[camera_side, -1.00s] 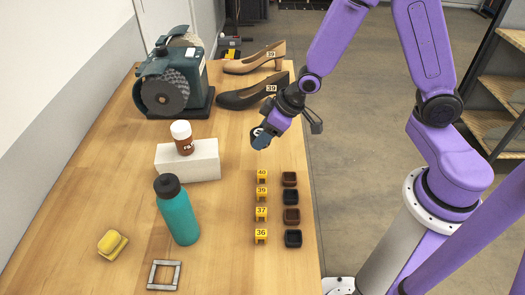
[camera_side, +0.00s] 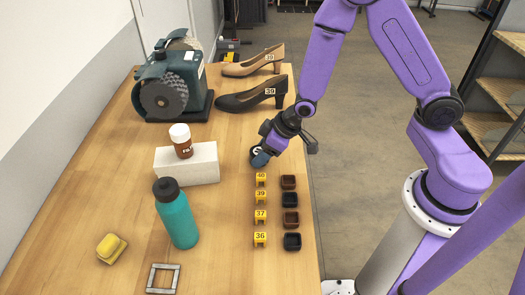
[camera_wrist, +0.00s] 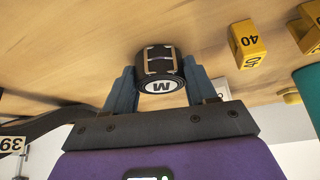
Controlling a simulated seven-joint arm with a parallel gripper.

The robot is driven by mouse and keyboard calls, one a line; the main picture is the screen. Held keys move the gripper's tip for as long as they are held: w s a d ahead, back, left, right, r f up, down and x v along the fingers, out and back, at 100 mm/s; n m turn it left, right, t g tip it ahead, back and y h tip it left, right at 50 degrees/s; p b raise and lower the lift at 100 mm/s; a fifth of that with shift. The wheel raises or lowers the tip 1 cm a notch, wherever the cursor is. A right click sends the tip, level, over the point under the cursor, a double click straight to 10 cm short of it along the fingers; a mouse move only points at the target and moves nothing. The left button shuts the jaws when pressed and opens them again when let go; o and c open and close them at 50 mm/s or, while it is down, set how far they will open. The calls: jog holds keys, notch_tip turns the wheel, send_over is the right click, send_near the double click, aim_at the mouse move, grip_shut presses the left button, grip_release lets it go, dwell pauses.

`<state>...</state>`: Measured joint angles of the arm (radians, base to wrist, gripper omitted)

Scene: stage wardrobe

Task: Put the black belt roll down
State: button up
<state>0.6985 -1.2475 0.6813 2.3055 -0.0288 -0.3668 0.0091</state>
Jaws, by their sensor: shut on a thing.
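The black belt roll (camera_wrist: 158,66) is a dark coil with pale bands and a white label marked with a letter, seen upside down in the wrist view. My gripper (camera_wrist: 160,92) is shut on it, with one blue-grey finger on each side. In the side view my gripper (camera_side: 260,156) is low over the table behind the yellow 40 marker, and the roll (camera_side: 255,152) shows only in part beside the fingers. I cannot tell whether the roll touches the wood.
Yellow number markers (camera_side: 260,216) and small dark trays (camera_side: 291,219) stand in rows in front of my gripper. A white block (camera_side: 188,166) with a brown bottle (camera_side: 182,146) and a teal bottle (camera_side: 177,218) stand left.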

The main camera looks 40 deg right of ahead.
jog(key=shift+f, duration=0.15)
jog(key=o, duration=1.1)
jog(key=shift+s+d+r, duration=0.1)
jog(key=shift+r, duration=0.5)
jog(key=shift+v, duration=5.6)
jog(key=s+d+r+n+g+h, duration=0.1)
jog(key=s+r+n+g, duration=0.1)
jog(key=s, duration=0.8)
jog(key=s+d+r+n+g+h, duration=0.1)
jog(key=s+r+n, duration=0.3)
jog(key=s, duration=0.6)
jog(key=shift+s+d+r+g+h, duration=0.25)
jog(key=shift+r+g+h, duration=0.2)
jog(key=shift+g, duration=0.45)
